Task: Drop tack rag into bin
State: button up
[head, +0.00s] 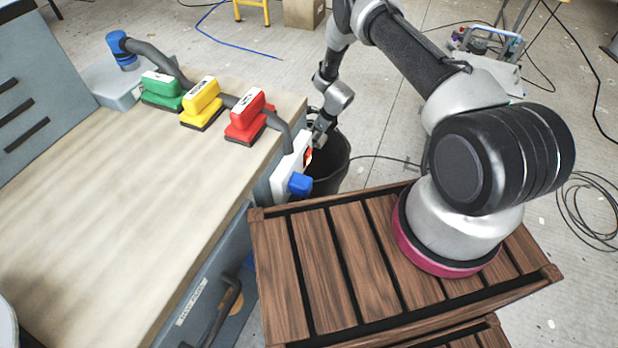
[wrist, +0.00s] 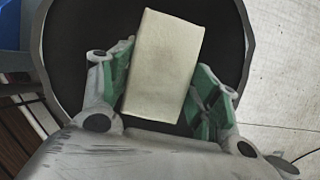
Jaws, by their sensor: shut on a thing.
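The tack rag (wrist: 164,50) shows in the wrist view as a pale cream, folded-looking block. My gripper (wrist: 161,80) is shut on it, with a green-padded finger at each side. The black round bin (head: 333,178) stands on the floor just beyond the bench corner in the head view. In the wrist view the bin's dark opening (wrist: 75,50) lies behind and around the rag. My gripper (head: 318,130) is over the bin's near-left rim area in the head view. I cannot clearly make out the rag there.
A wooden-topped bench (head: 130,215) fills the left. Green (head: 161,90), yellow (head: 202,102) and red (head: 246,116) sanding blocks or tools stand near its far edge. A white socket box with a blue plug (head: 300,184) is on the bench side, close to the bin. Cables lie on the floor.

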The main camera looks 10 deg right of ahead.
jog(key=shift+f, duration=0.15)
jog(key=o, duration=1)
jog(key=shift+o, duration=0.2)
jog(key=v, duration=1.2)
